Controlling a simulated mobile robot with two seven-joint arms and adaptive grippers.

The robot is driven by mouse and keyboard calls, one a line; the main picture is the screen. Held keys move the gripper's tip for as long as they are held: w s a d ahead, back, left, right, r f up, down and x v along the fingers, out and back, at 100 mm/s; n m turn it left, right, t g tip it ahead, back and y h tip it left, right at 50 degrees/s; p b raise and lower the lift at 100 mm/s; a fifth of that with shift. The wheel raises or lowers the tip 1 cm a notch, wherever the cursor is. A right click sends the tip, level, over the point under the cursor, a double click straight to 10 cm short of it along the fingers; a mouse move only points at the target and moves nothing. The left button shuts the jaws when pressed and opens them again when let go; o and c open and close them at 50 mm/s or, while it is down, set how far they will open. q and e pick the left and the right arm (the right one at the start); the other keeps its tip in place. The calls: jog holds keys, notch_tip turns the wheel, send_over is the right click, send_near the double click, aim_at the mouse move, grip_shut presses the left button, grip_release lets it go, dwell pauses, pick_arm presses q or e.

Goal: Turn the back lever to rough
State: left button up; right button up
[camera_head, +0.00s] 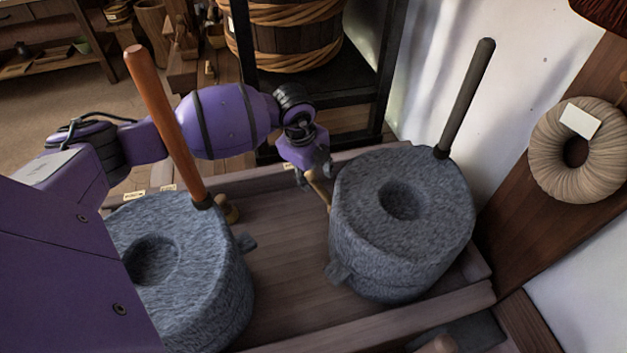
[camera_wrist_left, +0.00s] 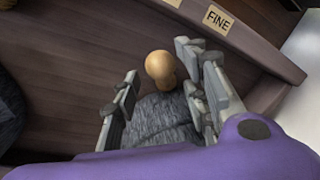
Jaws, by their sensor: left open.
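The right-hand grey stone quern (camera_head: 445,215) stands in a wooden trough. A short wooden lever (camera_head: 318,187) sticks out at its far left side, beside my left gripper (camera_head: 312,168). In the left wrist view the lever's round knob (camera_wrist_left: 160,66) lies between the open fingers of my left gripper (camera_wrist_left: 160,88), with a gap visible on both sides. A "FINE" label (camera_wrist_left: 218,19) is on the trough's rim, to the right of the knob. A second wooden knob (camera_head: 229,211) sits by the left-hand quern (camera_head: 215,285). My right gripper is not in view.
An orange-brown upright handle (camera_head: 160,110) stands on the left-hand quern, close to my left arm. A dark handle (camera_head: 467,98) stands on the right-hand quern. The trough floor (camera_head: 285,260) between the querns is clear. A black rack (camera_head: 385,75) with a barrel stands behind.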

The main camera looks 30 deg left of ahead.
pick_arm(q)
jog(key=v, duration=0.7)
jog(key=shift+r, duration=0.3)
